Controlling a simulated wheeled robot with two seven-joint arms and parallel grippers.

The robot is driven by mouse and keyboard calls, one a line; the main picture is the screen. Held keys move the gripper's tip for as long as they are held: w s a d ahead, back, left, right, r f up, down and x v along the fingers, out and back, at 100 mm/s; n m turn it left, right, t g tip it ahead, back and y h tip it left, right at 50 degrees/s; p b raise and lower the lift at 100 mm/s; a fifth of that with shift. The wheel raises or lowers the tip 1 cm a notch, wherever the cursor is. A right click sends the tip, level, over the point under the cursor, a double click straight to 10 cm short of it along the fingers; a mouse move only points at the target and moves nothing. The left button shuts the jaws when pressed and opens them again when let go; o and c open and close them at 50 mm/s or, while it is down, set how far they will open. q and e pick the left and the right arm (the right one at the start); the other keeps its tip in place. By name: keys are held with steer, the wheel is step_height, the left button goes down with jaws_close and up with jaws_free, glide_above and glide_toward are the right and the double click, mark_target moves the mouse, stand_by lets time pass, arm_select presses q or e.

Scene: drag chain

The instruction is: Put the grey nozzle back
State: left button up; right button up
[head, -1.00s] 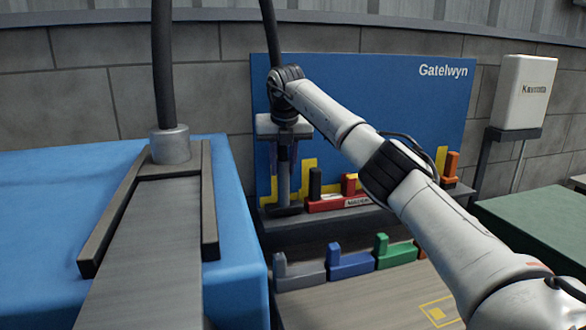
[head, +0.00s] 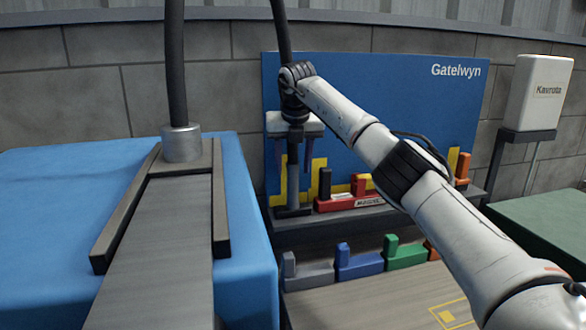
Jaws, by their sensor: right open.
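The grey nozzle (head: 293,180) is a dark grey upright tube with a wide flat foot, which rests on the dark shelf (head: 340,231) in front of the blue board. My right gripper (head: 294,158) points down around the tube's upper part. Its fingers are open, one on each side, and I cannot tell whether they touch the tube. My left gripper is out of view.
Red (head: 350,202) and orange (head: 462,167) pieces stand on the shelf. Grey (head: 308,274), blue (head: 358,265) and green (head: 404,255) L-shaped pieces sit in a lower row. A dark hose (head: 175,70) rises from a metal collar at left.

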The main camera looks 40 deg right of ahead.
steer(key=v, duration=1)
steer(key=shift+s+r, duration=0.15)
steer(key=shift+r, duration=0.2)
steer(key=shift+a, duration=0.1)
stand_by(0.6)
stand_by(0.4)
